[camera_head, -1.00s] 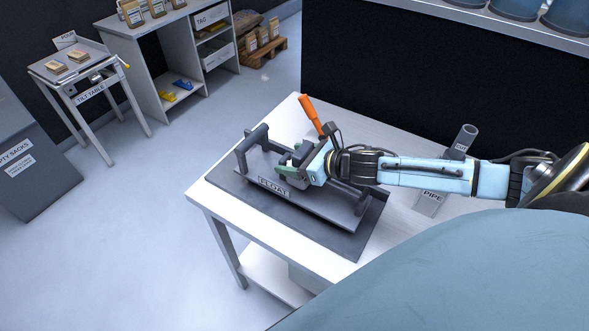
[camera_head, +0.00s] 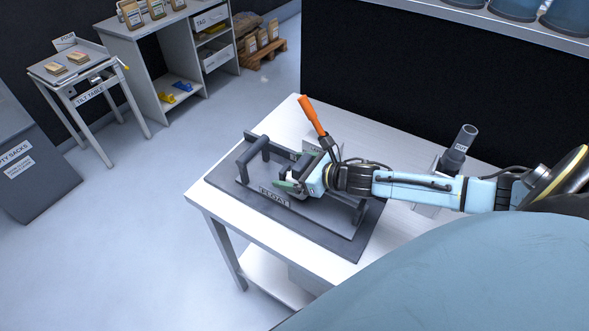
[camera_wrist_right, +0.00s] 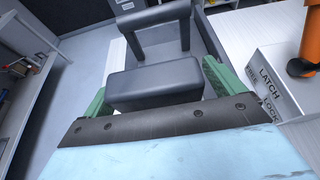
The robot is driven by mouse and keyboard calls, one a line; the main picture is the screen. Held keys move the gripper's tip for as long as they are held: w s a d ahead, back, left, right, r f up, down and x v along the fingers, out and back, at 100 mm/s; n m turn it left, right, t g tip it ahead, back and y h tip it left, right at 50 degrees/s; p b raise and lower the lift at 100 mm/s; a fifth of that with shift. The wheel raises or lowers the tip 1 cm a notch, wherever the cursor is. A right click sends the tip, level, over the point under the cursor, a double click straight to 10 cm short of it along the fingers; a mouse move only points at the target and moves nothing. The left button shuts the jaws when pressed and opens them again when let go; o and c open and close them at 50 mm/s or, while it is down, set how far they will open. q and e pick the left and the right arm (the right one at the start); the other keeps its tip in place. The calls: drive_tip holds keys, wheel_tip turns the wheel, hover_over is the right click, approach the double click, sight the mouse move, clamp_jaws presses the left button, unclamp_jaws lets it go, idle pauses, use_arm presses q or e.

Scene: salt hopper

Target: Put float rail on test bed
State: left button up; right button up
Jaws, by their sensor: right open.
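The float rail (camera_head: 253,151) is a dark grey frame with upright ends and a plate marked FLOAT. It lies low on the dark test bed (camera_head: 366,236) on the white table; whether it is fully seated I cannot tell. My right gripper (camera_head: 290,183) is at the middle of the rail with its green fingers apart. In the right wrist view, the dark grip block of the float rail (camera_wrist_right: 155,82) lies between the open fingers (camera_wrist_right: 158,88), with gaps beside it. My arm hides part of the rail's right end. My left gripper is out of view.
An orange latch lever (camera_head: 313,115) stands behind the rail, beside a LATCH FREE LOCK label (camera_wrist_right: 270,88) in the wrist view. A grey pipe (camera_head: 462,143) stands at the table's right. The tilt table (camera_head: 88,90) and shelf are farther left.

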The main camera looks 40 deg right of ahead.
drive_tip(key=v, duration=1.2)
drive_tip(key=shift+p, duration=0.35)
drive_tip(key=shift+d+r, duration=0.1)
drive_tip(key=shift+r, duration=0.05)
